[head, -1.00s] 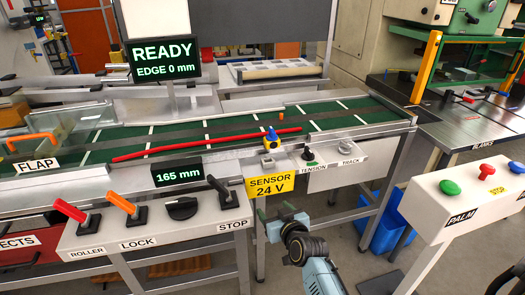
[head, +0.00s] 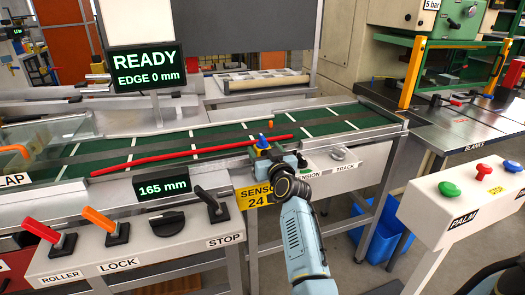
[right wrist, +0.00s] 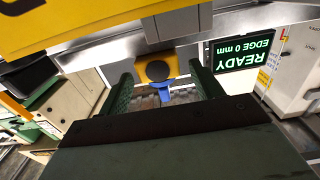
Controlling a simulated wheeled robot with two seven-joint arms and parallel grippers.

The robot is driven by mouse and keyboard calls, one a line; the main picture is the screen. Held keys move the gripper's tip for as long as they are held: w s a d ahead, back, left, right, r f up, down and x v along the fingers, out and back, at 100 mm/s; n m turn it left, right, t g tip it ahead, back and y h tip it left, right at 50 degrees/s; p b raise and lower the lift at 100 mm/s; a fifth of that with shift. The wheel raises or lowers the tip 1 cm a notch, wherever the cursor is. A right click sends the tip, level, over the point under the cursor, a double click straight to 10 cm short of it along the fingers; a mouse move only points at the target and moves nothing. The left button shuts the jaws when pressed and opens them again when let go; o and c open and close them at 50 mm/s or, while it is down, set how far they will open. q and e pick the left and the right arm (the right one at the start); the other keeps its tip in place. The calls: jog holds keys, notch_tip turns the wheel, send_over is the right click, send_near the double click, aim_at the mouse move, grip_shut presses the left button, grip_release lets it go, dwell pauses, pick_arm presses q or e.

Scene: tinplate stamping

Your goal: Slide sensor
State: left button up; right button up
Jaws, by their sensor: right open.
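The sensor (head: 262,142) is a small yellow block with a blue knob on top, at the near rail of the green conveyor in the head view. A yellow label reading SENSOR 24 V (head: 249,195) is below it, partly hidden by my right arm. My right gripper (head: 268,153) is at the sensor, hiding its lower part. In the right wrist view the open fingers (right wrist: 164,92) stand on either side of the yellow sensor body (right wrist: 178,67), with its blue part between them. I cannot tell whether they touch it. My left gripper is not in view.
A red strip (head: 190,155) lies along the conveyor (head: 215,138). The display (head: 164,188) reads 165 mm; the screen (head: 148,68) reads READY, EDGE 0 mm. A lever panel (head: 140,240) stands at left, tension and track knobs (head: 337,153) right of the gripper.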

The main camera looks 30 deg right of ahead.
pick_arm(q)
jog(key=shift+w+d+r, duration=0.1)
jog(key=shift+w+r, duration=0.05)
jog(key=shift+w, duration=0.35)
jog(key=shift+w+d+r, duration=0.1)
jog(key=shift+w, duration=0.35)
pick_arm(e)
jog(key=shift+x, duration=1.35)
